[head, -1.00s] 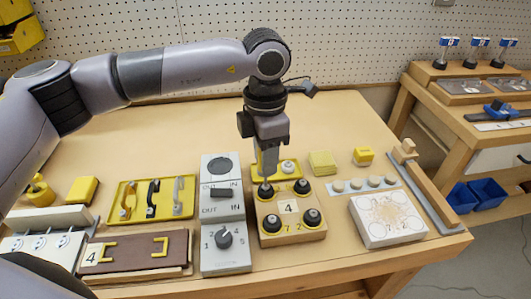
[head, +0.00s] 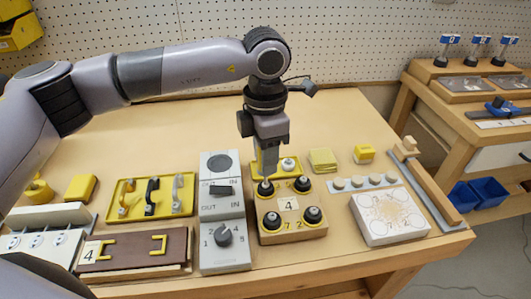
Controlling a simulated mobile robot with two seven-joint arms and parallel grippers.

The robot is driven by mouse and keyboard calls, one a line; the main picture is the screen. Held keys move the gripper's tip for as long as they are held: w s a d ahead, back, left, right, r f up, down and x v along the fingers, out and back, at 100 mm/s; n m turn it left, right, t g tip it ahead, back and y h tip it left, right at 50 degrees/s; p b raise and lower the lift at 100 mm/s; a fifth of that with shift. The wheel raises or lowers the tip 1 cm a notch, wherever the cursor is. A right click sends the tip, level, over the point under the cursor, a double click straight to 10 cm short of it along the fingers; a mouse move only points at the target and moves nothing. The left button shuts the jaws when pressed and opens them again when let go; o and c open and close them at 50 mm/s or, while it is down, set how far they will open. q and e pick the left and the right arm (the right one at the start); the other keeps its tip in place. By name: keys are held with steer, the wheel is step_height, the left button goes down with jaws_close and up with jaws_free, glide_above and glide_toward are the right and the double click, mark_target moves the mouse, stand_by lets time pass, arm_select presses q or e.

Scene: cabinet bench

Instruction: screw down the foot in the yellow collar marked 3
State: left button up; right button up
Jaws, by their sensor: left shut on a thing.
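A wooden block (head: 292,233) with a label reading 4 holds black feet in yellow collars at its corners. My left gripper (head: 266,176) points straight down and is shut on the black foot (head: 266,188) in the back left collar. The number of that collar is too small to read here. The other feet stand at the back right (head: 302,184), the front left (head: 271,221) and the front right (head: 312,215). The marks by the front collars look like 7 and 2. My right gripper is not in view.
A grey switch panel (head: 222,259) stands close left of the block. A yellow tray (head: 283,167) lies right behind it, partly hidden by my gripper. A white box (head: 390,220) with drawn circles is to the right. The back of the bench is clear.

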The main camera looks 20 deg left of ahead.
arm_select(q)
steer(key=shift+f+b, duration=0.35)
steer(key=shift+b, duration=0.4)
stand_by(1.5)
stand_by(0.4)
steer(key=shift+r+p, duration=1.8)
steer(key=shift+r, duration=1.3)
